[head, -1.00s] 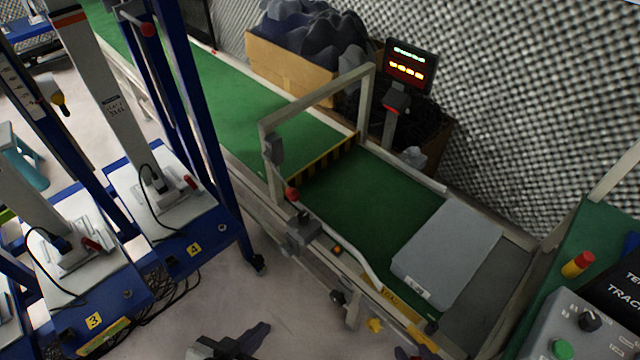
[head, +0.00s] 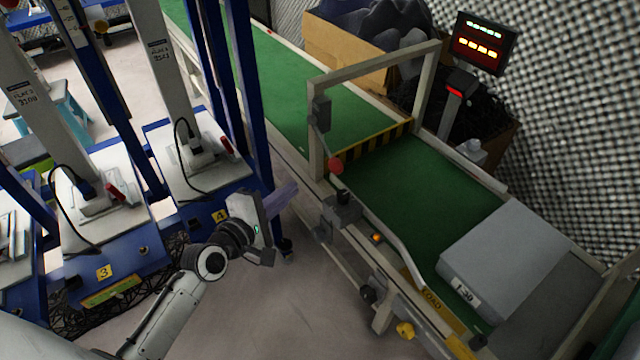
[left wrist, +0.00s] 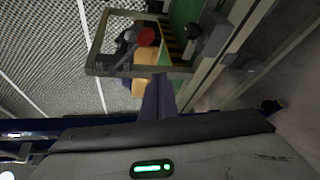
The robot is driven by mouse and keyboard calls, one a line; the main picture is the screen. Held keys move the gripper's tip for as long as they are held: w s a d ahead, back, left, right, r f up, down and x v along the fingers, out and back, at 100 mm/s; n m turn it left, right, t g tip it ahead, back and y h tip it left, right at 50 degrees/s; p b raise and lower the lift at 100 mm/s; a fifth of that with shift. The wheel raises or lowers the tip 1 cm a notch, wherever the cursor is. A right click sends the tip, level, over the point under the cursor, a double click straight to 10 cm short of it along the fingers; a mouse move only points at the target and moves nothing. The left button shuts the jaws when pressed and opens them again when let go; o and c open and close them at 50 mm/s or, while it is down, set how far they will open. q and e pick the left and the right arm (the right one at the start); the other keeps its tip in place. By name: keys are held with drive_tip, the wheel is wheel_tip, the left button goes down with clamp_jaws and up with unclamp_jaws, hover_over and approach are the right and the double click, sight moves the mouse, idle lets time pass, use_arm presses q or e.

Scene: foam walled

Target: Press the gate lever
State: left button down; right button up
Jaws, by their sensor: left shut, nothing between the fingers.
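The gate lever has a red ball knob (head: 335,165) and stands on a dark grey housing (head: 342,207) on the near rail of the conveyor. The knob also shows in the left wrist view (left wrist: 146,36), beyond my fingertips. A black-and-yellow striped gate bar (head: 376,140) lies low across the green belt under a grey frame (head: 372,66). My left gripper (head: 284,197) is shut and empty, left of the lever housing and apart from it. Its closed fingers (left wrist: 158,97) point toward the frame and lever in the wrist view. My right gripper is out of view.
A grey labelled box (head: 510,255) rests on the lower belt. Blue lift stands with white plates (head: 195,160) stand close at the left of my arm. A display with lit digits (head: 483,43) stands behind the belt. The floor (head: 310,310) before the conveyor is clear.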

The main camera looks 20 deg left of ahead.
sight(325, 145)
use_arm(q)
drive_tip(key=shift+w+a+r+n, duration=0.35)
drive_tip(key=shift+w+r+n, duration=0.1)
drive_tip(key=shift+w+n, duration=0.3)
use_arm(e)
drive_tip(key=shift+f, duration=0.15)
use_arm(q)
drive_tip(key=shift+s, duration=0.1)
drive_tip(key=w+d+b, duration=0.2)
drive_tip(key=w+d, duration=0.3)
drive_tip(key=w, duration=0.2)
drive_tip(key=shift+w+d+f, duration=0.2)
drive_tip(key=shift+w, duration=0.15)
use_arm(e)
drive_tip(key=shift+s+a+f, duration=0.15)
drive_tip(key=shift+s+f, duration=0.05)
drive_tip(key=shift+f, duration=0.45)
